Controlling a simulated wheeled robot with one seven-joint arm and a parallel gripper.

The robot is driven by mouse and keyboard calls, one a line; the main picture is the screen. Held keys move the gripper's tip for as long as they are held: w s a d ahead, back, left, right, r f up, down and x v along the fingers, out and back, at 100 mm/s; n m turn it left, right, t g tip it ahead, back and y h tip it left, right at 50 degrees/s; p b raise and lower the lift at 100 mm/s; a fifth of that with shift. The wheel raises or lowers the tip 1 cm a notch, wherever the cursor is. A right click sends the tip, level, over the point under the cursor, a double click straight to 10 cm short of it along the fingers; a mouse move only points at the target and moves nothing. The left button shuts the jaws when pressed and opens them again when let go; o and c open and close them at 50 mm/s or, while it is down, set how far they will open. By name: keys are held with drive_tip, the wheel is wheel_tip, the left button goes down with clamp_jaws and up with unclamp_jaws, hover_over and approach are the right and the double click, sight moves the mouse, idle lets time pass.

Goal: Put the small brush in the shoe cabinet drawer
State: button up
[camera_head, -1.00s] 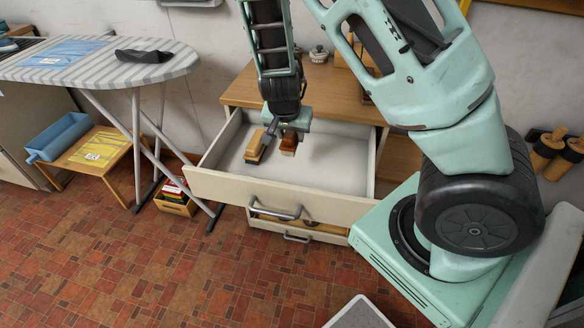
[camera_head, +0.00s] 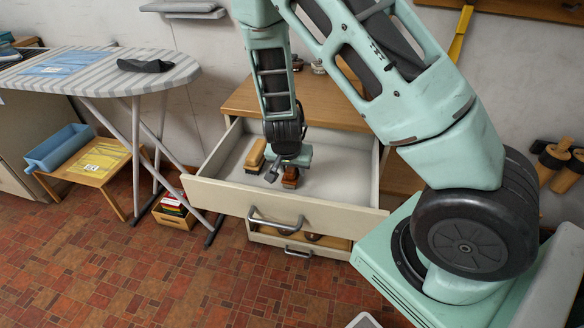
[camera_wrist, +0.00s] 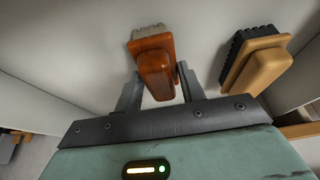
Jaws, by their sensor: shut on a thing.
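A small reddish-brown brush (camera_wrist: 155,70) with pale bristles is between the fingers of my gripper (camera_wrist: 158,85), which is shut on it. In the head view the brush (camera_head: 290,176) is low inside the open upper drawer (camera_head: 290,208) of the wooden shoe cabinet (camera_head: 325,112). My gripper (camera_head: 281,174) is inside the drawer too, partly hiding the brush. I cannot tell whether the brush touches the drawer floor. A tan brush with black bristles (camera_wrist: 258,66) lies to its right in the wrist view; in the head view this tan brush (camera_head: 256,155) is to its left.
The drawer's right part is bare. The drawer below (camera_head: 300,238) is slightly open. Red tiled floor lies clear in front.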

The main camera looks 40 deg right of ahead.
drive_tip(key=o, duration=1.1)
drive_tip(key=p+v, duration=0.5)
drive_tip(key=v, duration=0.7)
drive_tip(key=s+a+r+n+g+y, duration=0.1)
drive_tip(key=s+a+r+n+y, duration=0.15)
drive_tip(key=a, duration=0.55)
drive_tip(key=s+a+r+n+g+y, duration=0.1)
drive_tip(key=s+a+r+n+y, duration=0.2)
drive_tip(key=a, duration=0.4)
drive_tip(key=s+a+r+n, duration=0.3)
drive_tip(key=s+n, duration=0.3)
drive_tip(key=s, duration=0.2)
drive_tip(key=s+a+r+n+h, duration=0.1)
drive_tip(key=s+a+r+n, duration=0.1)
drive_tip(key=s+r+n, duration=0.4)
drive_tip(key=shift+s+a+r+g, duration=0.3)
drive_tip(key=shift+s+a+g, duration=0.1)
drive_tip(key=shift+s, duration=0.5)
drive_tip(key=shift+n, duration=0.25)
